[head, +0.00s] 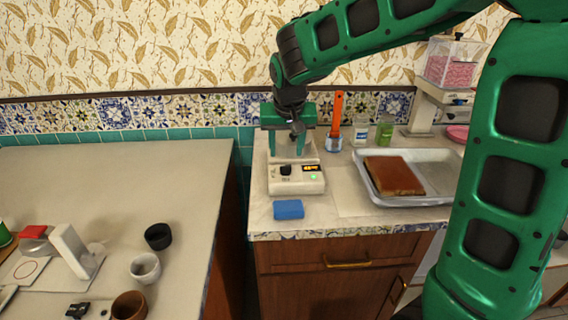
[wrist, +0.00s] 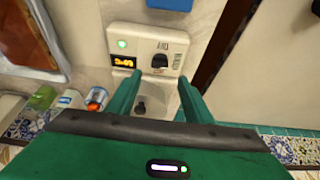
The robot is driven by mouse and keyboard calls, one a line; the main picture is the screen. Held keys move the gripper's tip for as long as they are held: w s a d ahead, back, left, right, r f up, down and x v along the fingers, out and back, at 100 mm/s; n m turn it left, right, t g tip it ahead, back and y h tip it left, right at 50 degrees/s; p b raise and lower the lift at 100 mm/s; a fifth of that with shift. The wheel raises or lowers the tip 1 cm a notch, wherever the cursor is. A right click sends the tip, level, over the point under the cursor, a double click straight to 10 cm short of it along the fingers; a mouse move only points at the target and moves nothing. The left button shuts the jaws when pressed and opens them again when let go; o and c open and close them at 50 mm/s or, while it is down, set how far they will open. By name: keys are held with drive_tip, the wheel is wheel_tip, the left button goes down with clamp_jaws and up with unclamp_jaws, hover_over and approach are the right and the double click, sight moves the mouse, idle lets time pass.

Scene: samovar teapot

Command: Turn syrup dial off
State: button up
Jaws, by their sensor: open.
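A cream countertop unit (head: 296,184) stands on the right-hand counter. Its front panel has a black dial (head: 286,170), an orange lit display (head: 311,168) and a glowing green light (head: 313,177). The wrist view shows the dial (wrist: 159,61), the display (wrist: 123,62) and the light (wrist: 122,44) too. The small lettering by the dial is not readable. My green gripper (head: 287,150) is open and empty, pointing down over the rear part of the unit, behind the dial. In the wrist view, the fingertips (wrist: 160,77) lie on either side of the dial's line, apart from it.
A blue block (head: 289,209) lies in front of the unit. A metal tray (head: 435,165) with a brown slab (head: 393,176) is to the right. An orange-handled tool (head: 337,115) and a green jar (head: 384,133) stand behind. Cups (head: 145,267) stand on the left counter.

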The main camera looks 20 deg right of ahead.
sight(285, 172)
drive_tip(key=x, duration=0.7)
drive_tip(key=shift+f, duration=0.15)
drive_tip(key=c, duration=1)
drive_tip(key=shift+c, duration=0.2)
